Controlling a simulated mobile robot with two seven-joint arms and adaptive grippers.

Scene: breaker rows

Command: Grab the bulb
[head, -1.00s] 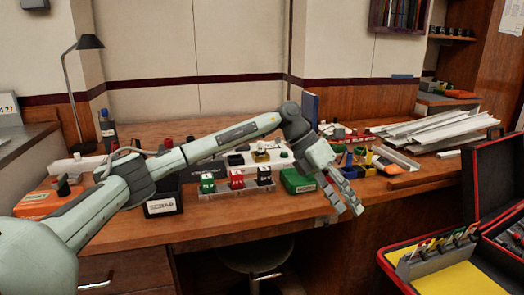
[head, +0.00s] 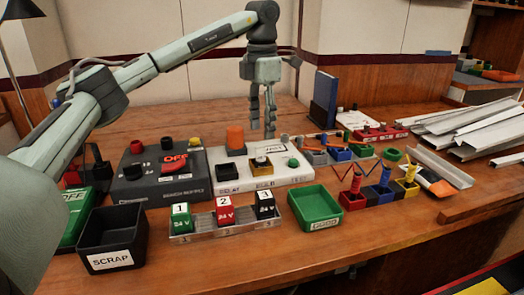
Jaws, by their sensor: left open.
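My left gripper (head: 263,122) points straight down over the back of a white test board (head: 212,170), its fingers seen nearly edge-on. It is open, with nothing visible between the fingers. A small amber-and-dark piece (head: 261,163) sits in a socket on the board, just in front of and below the fingertips; its lettering looks like "BULB", though it is too small to be certain. A green button (head: 293,162) is at the board's right. My right gripper is out of view.
A dark switch panel (head: 150,183) adjoins on the left. In front stand a black scrap bin (head: 112,262), a rack (head: 225,229) of numbered blocks and a green tray (head: 316,205). Small coloured bins (head: 353,200) and metal channels (head: 475,125) lie right. The front bench strip is clear.

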